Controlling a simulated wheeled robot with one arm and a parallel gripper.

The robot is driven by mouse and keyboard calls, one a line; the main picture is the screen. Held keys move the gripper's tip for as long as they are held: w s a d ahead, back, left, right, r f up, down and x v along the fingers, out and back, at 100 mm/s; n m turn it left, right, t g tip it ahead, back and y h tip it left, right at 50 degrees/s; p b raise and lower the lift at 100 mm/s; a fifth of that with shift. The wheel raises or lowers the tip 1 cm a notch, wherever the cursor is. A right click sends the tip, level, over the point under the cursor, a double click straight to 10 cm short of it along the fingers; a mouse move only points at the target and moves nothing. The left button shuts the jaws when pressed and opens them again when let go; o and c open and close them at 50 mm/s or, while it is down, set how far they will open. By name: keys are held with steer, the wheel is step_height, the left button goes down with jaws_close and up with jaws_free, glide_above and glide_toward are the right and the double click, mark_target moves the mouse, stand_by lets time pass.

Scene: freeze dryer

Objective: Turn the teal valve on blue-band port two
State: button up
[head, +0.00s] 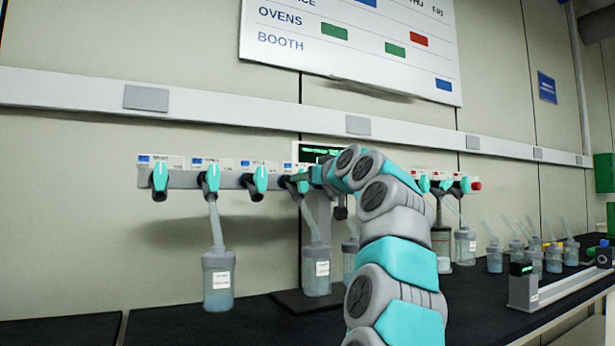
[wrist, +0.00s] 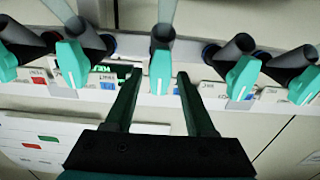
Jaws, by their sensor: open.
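Several teal valve handles stand in a row on a wall rail. In the wrist view, one teal handle (wrist: 160,72) is near the middle, with a small blue band (wrist: 164,86) on the label behind it. The port number is not readable. My gripper (wrist: 160,75) is open, with one finger on each side of this handle and a visible gap on both sides. In the head view, my gripper (head: 303,178) is at the rail beside a teal handle (head: 302,184), partly hidden by my arm. More teal handles with blue-marked labels (head: 211,178) are to the left.
Hoses lead down to bottles (head: 218,282) below the rail, some behind my arm. Neighbouring valves (wrist: 242,77) flank the gripper closely. A green-lit display (head: 318,153) is above the rail. Several small bottles (head: 494,257) and a grey device (head: 524,288) stand on the right bench.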

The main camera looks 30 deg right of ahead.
steer(key=shift+c, duration=0.2)
jaws_close()
stand_by(0.4)
